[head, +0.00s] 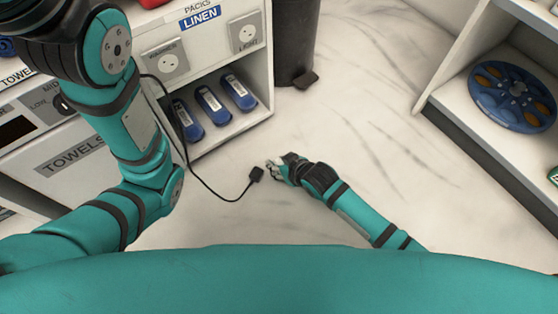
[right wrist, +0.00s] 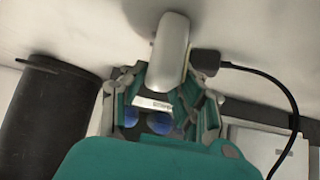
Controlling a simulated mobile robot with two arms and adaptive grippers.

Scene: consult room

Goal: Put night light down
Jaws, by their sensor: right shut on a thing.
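My right gripper (head: 280,168) reaches in low over the pale floor, in front of the cabinet. In the right wrist view my right gripper (right wrist: 165,108) is shut on a smooth, pale grey, rounded night light (right wrist: 174,45), which sticks out past the fingertips. A black plug (right wrist: 206,61) on a black cord is beside the night light; I cannot tell whether they touch. The plug also shows in the head view (head: 256,174), just left of the gripper. My left arm rises along the left side, and its gripper is out of view.
The white cabinet (head: 262,62) has two socket plates, one marked LIGHT (head: 246,33). Several blue devices (head: 208,104) lie on its lower shelf. A dark bin (head: 293,42) stands beside it. A right-hand shelf holds a blue reel (head: 512,97). The marble floor (head: 365,110) between is clear.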

